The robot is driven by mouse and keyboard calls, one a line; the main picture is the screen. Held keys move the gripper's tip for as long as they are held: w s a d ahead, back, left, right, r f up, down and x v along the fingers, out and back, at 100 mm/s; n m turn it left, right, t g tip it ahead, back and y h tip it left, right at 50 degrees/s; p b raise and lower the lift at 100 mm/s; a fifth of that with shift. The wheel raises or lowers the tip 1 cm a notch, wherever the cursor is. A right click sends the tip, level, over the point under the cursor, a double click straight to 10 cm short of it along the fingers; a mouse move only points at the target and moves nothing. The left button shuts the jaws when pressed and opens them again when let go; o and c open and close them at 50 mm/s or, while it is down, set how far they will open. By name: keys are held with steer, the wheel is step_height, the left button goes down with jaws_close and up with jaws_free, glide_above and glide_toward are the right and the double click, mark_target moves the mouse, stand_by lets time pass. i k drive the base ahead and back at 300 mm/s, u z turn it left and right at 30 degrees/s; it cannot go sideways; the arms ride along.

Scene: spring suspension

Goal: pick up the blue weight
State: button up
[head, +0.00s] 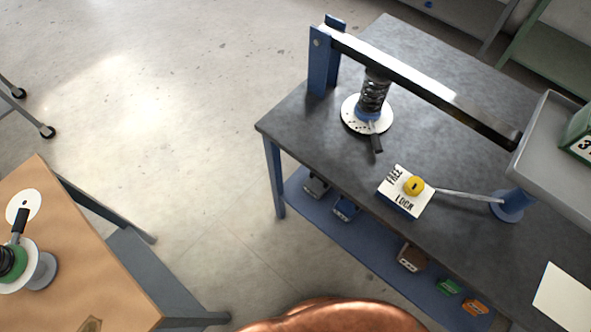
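The blue weight (344,208) is a small block with a pale top or label, too small to read. It sits on the blue lower shelf (375,240) under the dark-topped workbench (420,55), near the shelf's front edge. A grey weight (315,186) stands just to its left. The tabletop edge is close above the blue weight in the picture. My gripper is not in view.
Brown (411,257), green (448,286) and orange (475,306) weights sit farther right on the shelf. The bench carries a spring (374,95), a lever beam (430,85) and a FREE/LOCK plate (393,195). A wooden table (90,265) stands left; floor between is clear.

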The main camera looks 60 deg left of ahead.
mark_target(345, 208)
steer(key=z, duration=0.05)
steer(key=k, duration=0.8)
steer(key=u, duration=1.65)
steer(key=k, duration=0.7)
steer(key=u, duration=0.1)
